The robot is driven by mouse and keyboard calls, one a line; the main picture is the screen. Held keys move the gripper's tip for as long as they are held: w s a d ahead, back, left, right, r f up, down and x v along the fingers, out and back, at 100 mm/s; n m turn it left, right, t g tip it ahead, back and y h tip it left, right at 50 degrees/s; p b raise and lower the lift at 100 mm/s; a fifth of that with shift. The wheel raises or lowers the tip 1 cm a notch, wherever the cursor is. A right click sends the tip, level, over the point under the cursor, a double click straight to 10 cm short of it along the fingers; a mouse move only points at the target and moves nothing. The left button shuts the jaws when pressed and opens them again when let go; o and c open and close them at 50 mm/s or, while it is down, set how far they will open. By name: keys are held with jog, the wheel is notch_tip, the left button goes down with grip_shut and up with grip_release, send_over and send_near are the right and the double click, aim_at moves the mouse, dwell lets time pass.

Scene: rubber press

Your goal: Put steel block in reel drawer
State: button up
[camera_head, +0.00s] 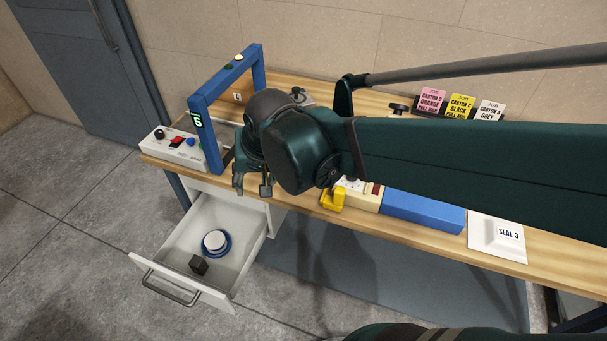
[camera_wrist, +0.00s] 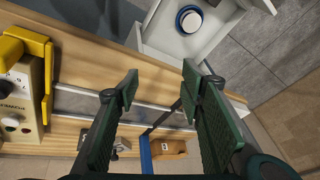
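A small dark cube, which looks like the steel block (camera_head: 198,265), rests inside the open drawer (camera_head: 246,252) toward its front. A white and blue reel (camera_head: 215,242) lies in the drawer just behind the block, and it also shows in the wrist view (camera_wrist: 188,19). My gripper (camera_head: 252,187) is above the front edge of the bench, behind and right of the block. In the wrist view its two fingers (camera_wrist: 158,88) stand apart with nothing between them. The block is not visible in the wrist view.
A blue frame (camera_head: 205,130) with a display and a control box (camera_head: 174,149) stand left of my gripper. Job cards (camera_head: 461,106) stand at the back.

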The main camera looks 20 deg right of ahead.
jog(key=s+d+r+n+t+h, duration=0.1)
jog(key=s+d+r+n+t, duration=0.1)
jog(key=s+d, duration=0.6)
jog(key=shift+s+d+r+n+t, duration=0.2)
jog(key=shift+d+r+n+t, duration=0.3)
jog(key=shift+d+r, duration=0.65)
